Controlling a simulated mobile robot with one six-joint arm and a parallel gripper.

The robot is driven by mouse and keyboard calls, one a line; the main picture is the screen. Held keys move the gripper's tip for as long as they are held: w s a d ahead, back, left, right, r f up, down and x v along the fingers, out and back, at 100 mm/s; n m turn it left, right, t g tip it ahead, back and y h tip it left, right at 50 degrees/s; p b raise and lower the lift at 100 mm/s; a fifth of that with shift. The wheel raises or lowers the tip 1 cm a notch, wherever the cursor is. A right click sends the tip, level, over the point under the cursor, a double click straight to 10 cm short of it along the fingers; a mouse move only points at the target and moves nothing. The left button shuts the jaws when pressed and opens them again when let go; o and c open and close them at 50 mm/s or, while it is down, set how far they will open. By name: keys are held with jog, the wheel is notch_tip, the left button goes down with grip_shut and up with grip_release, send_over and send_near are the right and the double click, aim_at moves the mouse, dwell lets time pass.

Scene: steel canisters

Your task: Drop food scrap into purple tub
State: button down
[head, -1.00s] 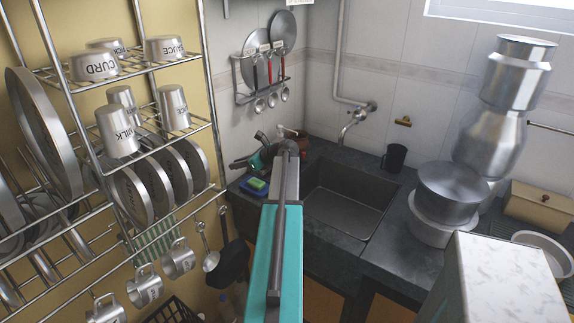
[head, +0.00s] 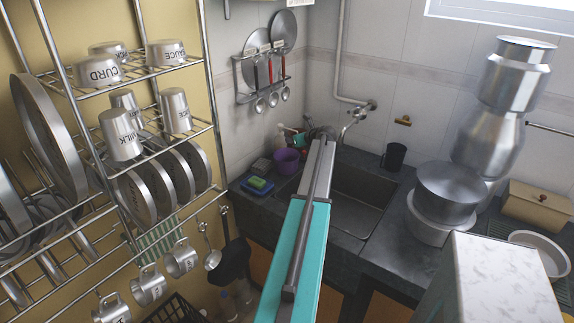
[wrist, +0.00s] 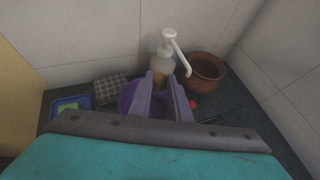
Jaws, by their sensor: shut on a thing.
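The purple tub (head: 287,161) stands on the dark counter at the left of the sink, against the back wall. In the wrist view the purple tub (wrist: 127,97) shows just behind and left of my gripper (wrist: 168,82), partly covered by its fingers. My gripper is shut on the food scrap, which the fingers mostly hide. A small yellow-brown patch shows between the fingertips, but I cannot tell whether it is the scrap or the bottle behind. In the head view my arm hides the fingertips.
A white pump bottle (wrist: 163,62) and a brown clay pot (wrist: 206,70) stand behind my gripper. A blue-green sponge holder (head: 259,186) and a dark checked block (wrist: 110,88) lie left of the tub. The sink (head: 362,199) is right, a steel rack (head: 205,124) left.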

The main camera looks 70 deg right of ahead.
aim_at(293, 151)
jog(key=shift+f, duration=0.2)
jog(key=shift+f+b, duration=2.3)
jog(key=shift+f, duration=0.5)
jog(key=c, duration=1.6)
grip_release()
jog(key=shift+o, duration=0.2)
jog(key=shift+s+a, duration=0.1)
jog(key=b+v, duration=0.2)
jog(key=v, duration=1.1)
jog(key=shift+a+r, duration=0.15)
jog(key=shift+r, duration=0.05)
jog(key=shift+s, duration=0.15)
